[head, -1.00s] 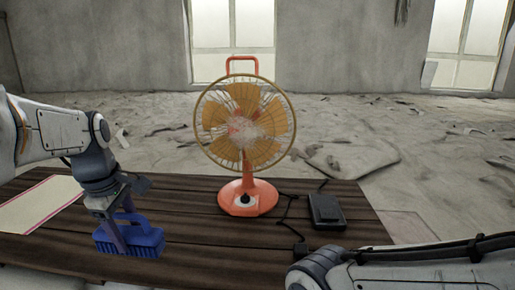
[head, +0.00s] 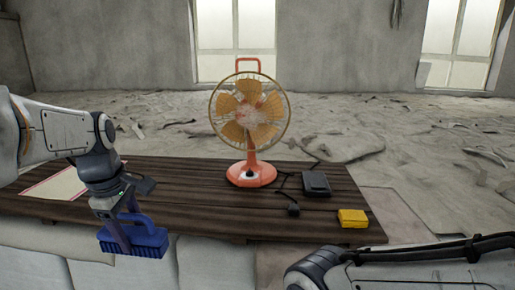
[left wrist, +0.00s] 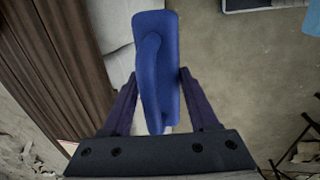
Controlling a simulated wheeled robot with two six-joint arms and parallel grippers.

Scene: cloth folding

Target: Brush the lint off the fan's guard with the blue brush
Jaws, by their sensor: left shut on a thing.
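The orange fan (head: 250,118) stands upright on the dark slatted table. Pale lint (head: 250,114) shows on the middle of its round guard. My left gripper (head: 126,235) is shut on the blue brush (head: 148,240), bristles down, in front of the table's front edge at the left, well apart from the fan. In the left wrist view the blue brush (left wrist: 157,65) sits between the two fingers. My right arm shows at the lower right, but its gripper is out of view.
A black box (head: 316,183) with a cable lies right of the fan, with a small dark plug (head: 293,210) nearer. A yellow block (head: 352,218) is at the front right corner. A pale sheet with a pink border (head: 62,184) lies at the left. The table's front middle is clear.

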